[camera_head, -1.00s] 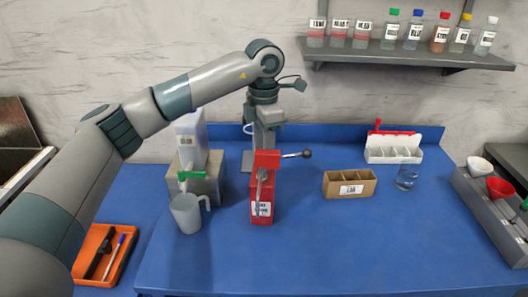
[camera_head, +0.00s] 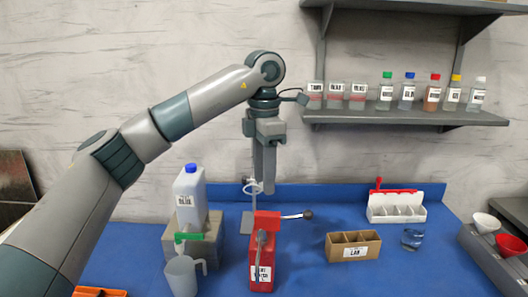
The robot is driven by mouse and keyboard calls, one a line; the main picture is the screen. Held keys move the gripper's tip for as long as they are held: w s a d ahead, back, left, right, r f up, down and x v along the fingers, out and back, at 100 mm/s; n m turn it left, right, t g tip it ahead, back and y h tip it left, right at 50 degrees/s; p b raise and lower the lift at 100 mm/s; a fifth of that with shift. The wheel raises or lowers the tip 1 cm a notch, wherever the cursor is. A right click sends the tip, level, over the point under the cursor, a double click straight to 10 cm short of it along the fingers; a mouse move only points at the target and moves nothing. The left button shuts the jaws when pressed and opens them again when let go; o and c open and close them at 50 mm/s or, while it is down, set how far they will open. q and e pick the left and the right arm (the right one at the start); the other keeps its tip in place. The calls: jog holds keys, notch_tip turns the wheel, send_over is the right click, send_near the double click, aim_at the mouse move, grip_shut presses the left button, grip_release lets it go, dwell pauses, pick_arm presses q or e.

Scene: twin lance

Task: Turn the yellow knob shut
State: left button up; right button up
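I cannot make out a yellow knob in this view. My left gripper (camera_head: 264,172) hangs fingers-down from my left arm, in front of the wall and above the back of the blue bench. It is seen nearly edge-on, so the gap between its fingers does not show. Behind and below it is a thin lab stand (camera_head: 250,190) with a white ring-like part; my gripper partly hides it. Nothing is visibly held. My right gripper is not in view.
A red device (camera_head: 262,270) with a lever stands below my gripper. To its left are a jug with a blue cap (camera_head: 190,190) on a grey block and a grey mug (camera_head: 181,276). A brown box (camera_head: 352,246) stands right. A bottle shelf (camera_head: 410,118) hangs at upper right.

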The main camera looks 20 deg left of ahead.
pick_arm(q)
notch_tip(320, 180, up, 7)
jog(key=shift+f, duration=0.15)
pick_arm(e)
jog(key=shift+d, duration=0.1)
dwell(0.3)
